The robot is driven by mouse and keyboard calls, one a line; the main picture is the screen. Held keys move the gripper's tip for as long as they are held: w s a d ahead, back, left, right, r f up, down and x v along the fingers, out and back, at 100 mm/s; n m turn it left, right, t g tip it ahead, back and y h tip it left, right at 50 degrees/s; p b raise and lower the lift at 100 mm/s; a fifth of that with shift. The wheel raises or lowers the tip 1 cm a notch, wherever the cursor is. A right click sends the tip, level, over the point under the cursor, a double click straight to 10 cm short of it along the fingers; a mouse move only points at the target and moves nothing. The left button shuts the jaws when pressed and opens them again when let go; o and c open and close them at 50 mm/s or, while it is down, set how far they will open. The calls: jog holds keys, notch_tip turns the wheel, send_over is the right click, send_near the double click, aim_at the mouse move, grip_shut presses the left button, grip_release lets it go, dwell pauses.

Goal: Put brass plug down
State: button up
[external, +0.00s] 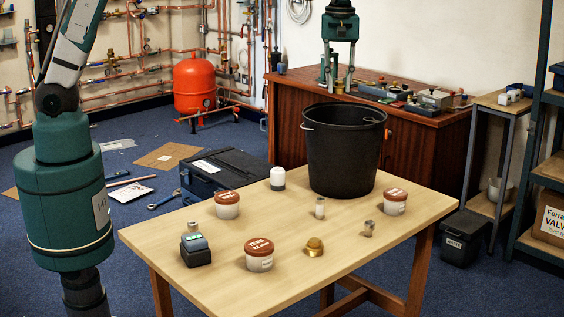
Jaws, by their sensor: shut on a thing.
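My gripper (338,86) hangs pointing down at the top of the external view, behind the black bucket's rim in the picture. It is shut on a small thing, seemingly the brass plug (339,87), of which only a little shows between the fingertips. Its exact height and distance above the wooden cabinet are hard to tell. A gold-coloured brass fitting (314,247) with a hexagonal top sits on the light wooden table (215,285), near the front edge.
A black bucket (343,155) stands at the table's back. Lidded tubs (259,257) (228,207) (394,203), a dark box-like device (195,248), a white-capped bottle (278,179) and small metal fittings (320,208) (368,229) are spread about. The cabinet (420,150) carries tools and parts.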

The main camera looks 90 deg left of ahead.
notch_tip(320, 180, down, 18)
jog(key=shift+a, duration=0.15)
dwell(0.5)
jog(key=shift+f+b, duration=0.45)
jog(key=shift+f, duration=2.7)
jog(key=shift+f, duration=0.1)
jog(key=shift+f, duration=1.75)
jog(key=shift+f+b, duration=0.15)
jog(key=shift+b, duration=0.25)
jog(key=o, duration=0.9)
